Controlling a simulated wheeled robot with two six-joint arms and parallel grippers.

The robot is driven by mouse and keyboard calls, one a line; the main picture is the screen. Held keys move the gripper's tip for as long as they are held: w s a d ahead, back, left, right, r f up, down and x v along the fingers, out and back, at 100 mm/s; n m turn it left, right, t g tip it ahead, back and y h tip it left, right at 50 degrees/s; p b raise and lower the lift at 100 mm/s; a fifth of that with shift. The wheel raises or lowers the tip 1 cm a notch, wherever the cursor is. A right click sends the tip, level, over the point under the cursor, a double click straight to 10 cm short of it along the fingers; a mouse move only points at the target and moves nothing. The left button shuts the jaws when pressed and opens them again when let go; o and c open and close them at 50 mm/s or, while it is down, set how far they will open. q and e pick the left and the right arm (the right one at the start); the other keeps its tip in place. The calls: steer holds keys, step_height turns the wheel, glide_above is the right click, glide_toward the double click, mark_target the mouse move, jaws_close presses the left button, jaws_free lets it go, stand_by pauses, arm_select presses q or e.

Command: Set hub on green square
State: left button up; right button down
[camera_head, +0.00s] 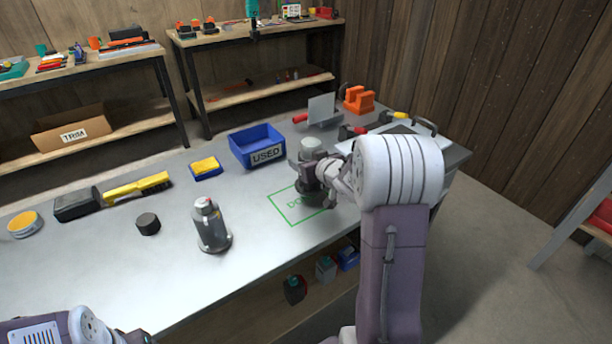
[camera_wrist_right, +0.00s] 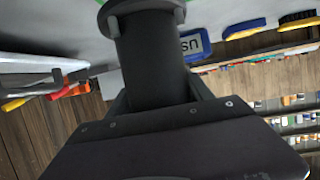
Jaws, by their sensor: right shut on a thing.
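The hub (camera_head: 310,144) is an upright flanged cylinder with a pale grey top. My right gripper (camera_head: 318,172) is shut around it, and the gripper hides part of it. In the right wrist view the dark body of the hub (camera_wrist_right: 150,60) runs between the jaws, and its round flange is at the top edge. The green square (camera_head: 287,212) is an outline with green lettering on the bench. The hub's base overlaps its far right part; I cannot tell whether it touches the bench. My left arm shows at the bottom left, its jaws not clearly visible.
A grey flanged canister (camera_head: 211,228) and a black puck (camera_head: 148,224) stand left of the square. A blue bin (camera_head: 257,147) marked USED is behind it. A yellow brush (camera_head: 137,187) lies further left. A white board (camera_head: 385,140) and tools lie at the right.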

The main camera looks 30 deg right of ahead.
step_height(320, 180, down, 4)
steer(key=shift+r+b, duration=0.1)
steer(key=shift+b, duration=1.1)
steer(key=shift+c, duration=2.1)
jaws_free()
steer(key=shift+s, duration=0.1)
